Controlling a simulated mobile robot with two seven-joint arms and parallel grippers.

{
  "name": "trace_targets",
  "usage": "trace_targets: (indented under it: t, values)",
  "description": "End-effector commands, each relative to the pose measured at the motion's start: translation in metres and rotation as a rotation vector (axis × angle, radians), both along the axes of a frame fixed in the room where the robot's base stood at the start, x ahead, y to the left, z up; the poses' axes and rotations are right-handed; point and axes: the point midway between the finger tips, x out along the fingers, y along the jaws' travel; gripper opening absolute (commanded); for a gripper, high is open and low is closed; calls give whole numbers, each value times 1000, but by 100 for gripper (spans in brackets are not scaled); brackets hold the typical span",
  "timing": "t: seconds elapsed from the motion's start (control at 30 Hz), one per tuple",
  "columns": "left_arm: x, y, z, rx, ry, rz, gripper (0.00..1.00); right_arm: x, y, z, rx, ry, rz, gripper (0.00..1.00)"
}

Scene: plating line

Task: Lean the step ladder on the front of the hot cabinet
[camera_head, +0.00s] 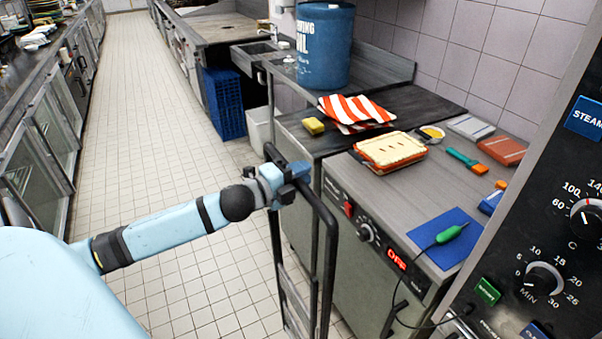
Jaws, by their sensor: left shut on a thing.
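The step ladder (329,262) is a dark tubular frame standing nearly upright in the aisle; its lower end runs out of the picture. My left gripper (290,183) is shut on the ladder near its top. What looks like the hot cabinet (345,248) is the steel unit with a knob, a red switch and a lit red display. The ladder's right rail overlaps the cabinet's left front edge in the picture; I cannot tell whether they touch. My right gripper is not in view.
On the worktop are a pie in an orange dish (390,151), a blue mat (446,238) and a green-handled probe (452,233) with a dangling cable. An oven panel (545,260) fills the right side. A blue crate (223,103) stands farther back. The tiled aisle (135,140) is clear.

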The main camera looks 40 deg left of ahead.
Motion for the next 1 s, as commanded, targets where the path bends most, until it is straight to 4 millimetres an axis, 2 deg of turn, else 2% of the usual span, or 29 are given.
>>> trace_targets:
  t: [0.03,1.0]
  values:
    - [1,0,5,0,-10,-2,0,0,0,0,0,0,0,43]
    - [1,0,-9,0,-10,-2,0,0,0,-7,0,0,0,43]
